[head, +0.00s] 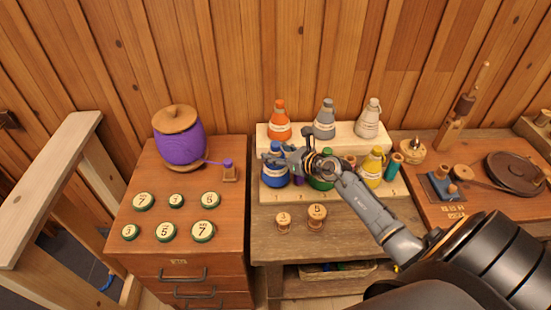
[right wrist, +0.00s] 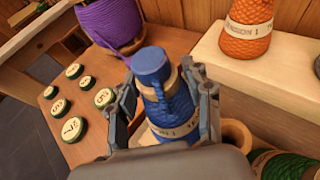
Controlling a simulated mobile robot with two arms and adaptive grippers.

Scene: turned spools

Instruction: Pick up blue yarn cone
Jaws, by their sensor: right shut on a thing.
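The blue yarn cone (head: 275,172) stands at the left end of the front row on the stepped wooden rack (head: 280,193). In the right wrist view the cone (right wrist: 171,107) shows its blue top and a pale label band. My right gripper (head: 290,157) reaches in from the right in the head view. In the right wrist view its fingers (right wrist: 158,90) lie on both sides of the cone's upper part, shut on it. I cannot tell whether the cone's base is off the rack. My left gripper is not in view.
Orange (head: 280,121), grey (head: 325,118) and white (head: 368,119) cones stand on the upper step. Green (head: 321,181) and yellow (head: 371,168) cones are close by in front. A large purple spool (head: 179,139) and several numbered discs sit on the left cabinet (head: 180,258).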

